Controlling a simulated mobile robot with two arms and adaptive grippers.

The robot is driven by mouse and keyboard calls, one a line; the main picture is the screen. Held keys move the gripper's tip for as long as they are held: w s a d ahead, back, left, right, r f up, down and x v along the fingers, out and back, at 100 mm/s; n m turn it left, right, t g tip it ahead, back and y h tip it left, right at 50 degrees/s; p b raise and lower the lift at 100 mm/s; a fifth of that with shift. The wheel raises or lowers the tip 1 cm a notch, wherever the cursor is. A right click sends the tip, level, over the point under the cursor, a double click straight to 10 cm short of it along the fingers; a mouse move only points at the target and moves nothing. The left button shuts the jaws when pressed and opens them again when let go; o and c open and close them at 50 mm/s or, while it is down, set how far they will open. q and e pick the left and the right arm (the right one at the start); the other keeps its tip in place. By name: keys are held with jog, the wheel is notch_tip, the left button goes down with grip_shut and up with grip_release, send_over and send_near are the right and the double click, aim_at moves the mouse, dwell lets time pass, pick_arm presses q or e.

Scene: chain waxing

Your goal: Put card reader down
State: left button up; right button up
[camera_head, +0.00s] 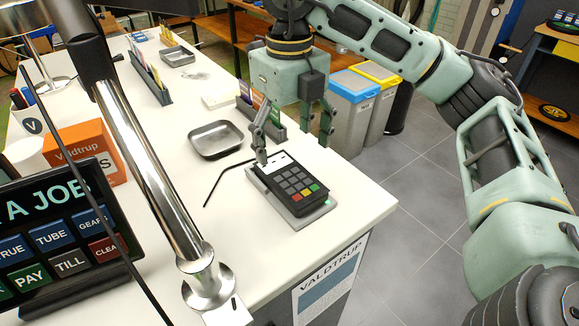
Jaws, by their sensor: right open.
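The black card reader (289,183) has grey keys and red, yellow and green buttons. It rests on a grey cradle (318,213) on the white counter, near the counter's right front corner. My right gripper (293,150) hangs from above, just behind the reader. Its fingers are wide apart, with one near the reader's upper left end and the other off to the right. The left fingertip overlaps the reader's far end in the picture, and I cannot tell whether it touches. My left gripper is not in view.
A grey metal tray (216,139) lies left of my right gripper. A till screen (62,230), an orange box (88,150) and a chrome post (150,170) fill the left side. Card racks stand farther back. Blue-lidded and yellow-lidded bins (352,88) stand beyond the counter.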

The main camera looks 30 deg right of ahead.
jog(key=shift+r+p, duration=0.3)
jog(key=shift+r, duration=2.25)
